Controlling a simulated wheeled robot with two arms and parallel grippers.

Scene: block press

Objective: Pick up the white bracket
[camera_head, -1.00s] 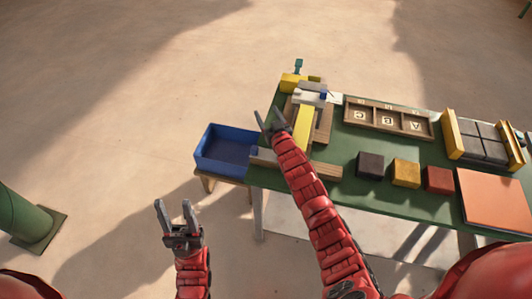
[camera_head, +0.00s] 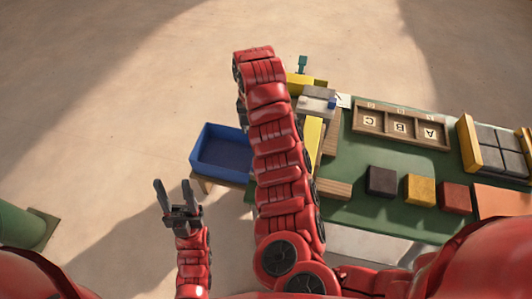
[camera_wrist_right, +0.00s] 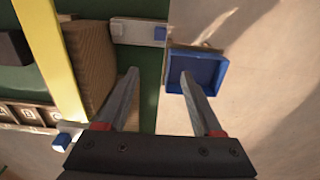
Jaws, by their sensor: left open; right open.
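In the right wrist view, a pale grey-white bar (camera_wrist_right: 137,32) with a blue end piece lies at the table edge beside the blue bin (camera_wrist_right: 207,66). In the head view, a pale grey-white part (camera_head: 318,92) with a blue piece sits at the fixture's far end. I cannot tell for sure which is the white bracket. My right gripper (camera_wrist_right: 159,72) is open and empty above the table edge, short of the bar in the picture. In the head view my right arm hides it. My left gripper (camera_head: 172,185) is open and empty over the floor, left of the table.
A yellow bar (camera_wrist_right: 51,60) and brown block (camera_wrist_right: 91,62) stand beside my right gripper. The head view shows a lettered wooden tray (camera_head: 401,128) and black (camera_head: 382,181), yellow (camera_head: 420,189) and red (camera_head: 455,197) blocks on the green table (camera_head: 350,208). Open floor lies left.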

